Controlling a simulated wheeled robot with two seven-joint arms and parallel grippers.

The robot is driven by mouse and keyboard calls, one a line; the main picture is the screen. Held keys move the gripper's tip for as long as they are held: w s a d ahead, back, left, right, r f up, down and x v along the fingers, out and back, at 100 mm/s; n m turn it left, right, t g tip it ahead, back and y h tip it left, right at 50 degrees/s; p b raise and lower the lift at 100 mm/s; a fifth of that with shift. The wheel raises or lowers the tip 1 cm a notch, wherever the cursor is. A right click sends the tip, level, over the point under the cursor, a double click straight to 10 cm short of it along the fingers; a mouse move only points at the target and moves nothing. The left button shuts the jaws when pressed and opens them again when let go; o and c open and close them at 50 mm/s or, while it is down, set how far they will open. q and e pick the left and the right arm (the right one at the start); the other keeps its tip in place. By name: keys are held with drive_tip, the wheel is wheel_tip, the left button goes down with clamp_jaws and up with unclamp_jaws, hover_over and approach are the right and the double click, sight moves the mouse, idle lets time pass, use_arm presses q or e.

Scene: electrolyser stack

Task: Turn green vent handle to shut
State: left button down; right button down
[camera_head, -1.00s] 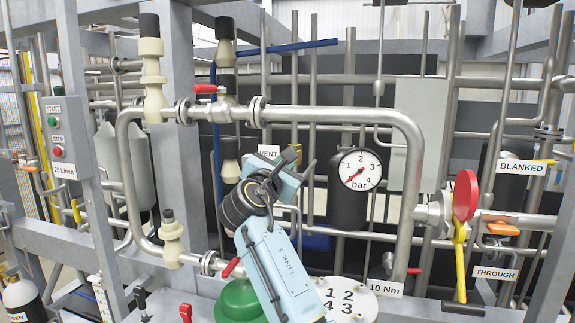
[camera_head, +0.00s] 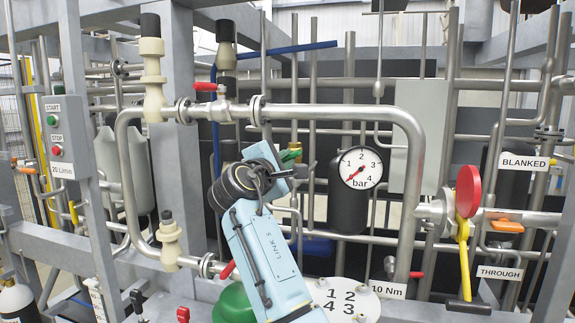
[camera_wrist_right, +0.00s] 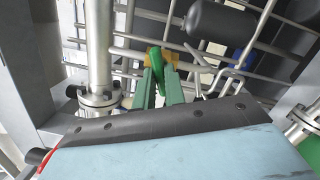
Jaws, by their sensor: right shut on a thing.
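The green vent handle (camera_wrist_right: 156,58) shows in the wrist view between the fingertips of my right gripper (camera_wrist_right: 160,75), beside a brass-coloured fitting. My right gripper is shut on it. In the head view, the right gripper (camera_head: 288,165) is left of the pressure gauge, with a bit of green (camera_head: 290,155) showing at its tips. The wrist and gripper body hide most of the handle and its valve there. My left gripper is in neither current view.
The pressure gauge (camera_head: 360,168) is close to the right of the gripper. A large steel pipe loop (camera_head: 340,112) frames the area above and around it. A numbered white disc (camera_head: 345,298) and a green dome (camera_head: 234,304) are below.

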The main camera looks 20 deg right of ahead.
drive_tip(key=shift+m, duration=0.5)
drive_tip(key=m, duration=0.4)
drive_tip(key=shift+r+g+b, duration=0.1)
drive_tip(key=shift+g+b, duration=0.2)
drive_tip(key=shift+g, duration=0.1)
drive_tip(key=c, duration=1.3)
unclamp_jaws()
drive_tip(key=shift+s+d+b+v, duration=0.1)
drive_tip(key=shift+s+d+v, duration=0.05)
drive_tip(key=shift+v, duration=1)
drive_tip(key=shift+s+d+b+v, duration=0.1)
drive_tip(key=shift+d+v, duration=0.05)
drive_tip(key=shift+v, duration=1.05)
drive_tip(key=shift+s+d+b+v, duration=0.1)
drive_tip(key=shift+s+d+v, duration=0.05)
drive_tip(key=shift+v, duration=1)
drive_tip(key=shift+y, duration=0.3)
